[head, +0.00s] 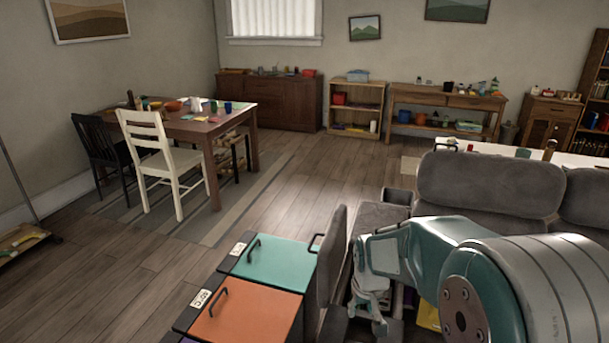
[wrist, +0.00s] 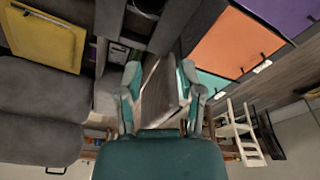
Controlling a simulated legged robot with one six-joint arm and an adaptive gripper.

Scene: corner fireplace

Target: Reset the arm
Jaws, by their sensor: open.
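My gripper (head: 372,308) shows at the lower right of the head view, in front of the grey sofa and to the right of the cabinet with coloured lids. My teal arm is bent and fills the lower right corner. In the wrist view my gripper (wrist: 161,80) has its two teal and grey fingers spread apart. Nothing is held between them; wood floor and furniture show behind the gap. The fingertips are small and partly hidden in the head view.
The teal lid (head: 268,262) and orange lid (head: 248,311) are close to my gripper's left. The grey sofa (head: 490,185) stands behind my arm. A yellow panel (wrist: 42,40) shows in the wrist view. A white chair (head: 160,160) and dining table (head: 190,130) stand farther left. Open floor lies between.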

